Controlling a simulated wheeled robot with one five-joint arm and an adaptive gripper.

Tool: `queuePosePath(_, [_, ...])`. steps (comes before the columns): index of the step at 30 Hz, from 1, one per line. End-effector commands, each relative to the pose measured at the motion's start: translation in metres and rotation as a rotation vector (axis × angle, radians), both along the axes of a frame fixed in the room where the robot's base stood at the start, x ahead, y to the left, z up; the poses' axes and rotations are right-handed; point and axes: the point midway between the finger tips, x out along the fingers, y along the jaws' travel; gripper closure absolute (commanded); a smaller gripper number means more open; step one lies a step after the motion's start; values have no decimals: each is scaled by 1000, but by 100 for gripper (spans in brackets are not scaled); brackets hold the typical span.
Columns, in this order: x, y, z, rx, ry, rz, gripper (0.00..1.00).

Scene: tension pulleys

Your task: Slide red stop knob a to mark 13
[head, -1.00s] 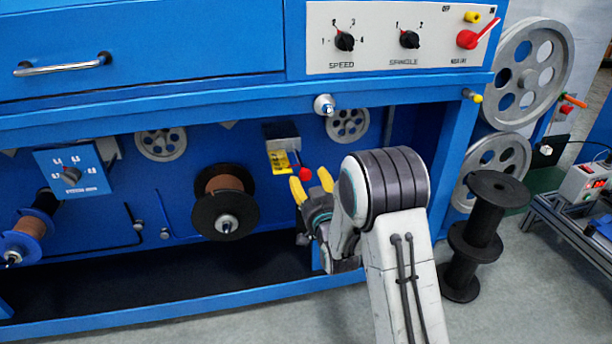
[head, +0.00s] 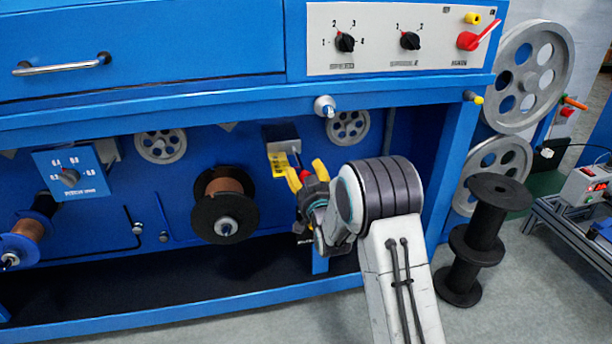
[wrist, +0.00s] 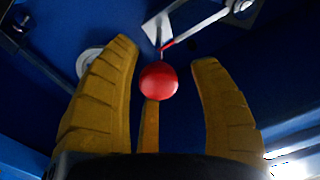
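My gripper (wrist: 163,56) is open, with yellow fingers on the left and right of the knob and clear gaps on both sides. A further yellow finger shows below the knob. The marks on the scale are too small to read, so I cannot tell where the knob stands.
A black spool with brown winding (head: 226,205) is left of my gripper. The machine's blue beam (head: 240,112) runs above, and a grey pulley (head: 348,125) sits above right. Stacked black spools (head: 480,240) stand on the floor at right.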

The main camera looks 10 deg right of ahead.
Motion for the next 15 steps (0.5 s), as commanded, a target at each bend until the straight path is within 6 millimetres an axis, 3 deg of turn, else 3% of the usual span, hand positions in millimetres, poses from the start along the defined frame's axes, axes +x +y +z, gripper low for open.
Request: queuePosePath(15, [0, 0, 1, 0, -3, 0, 91])
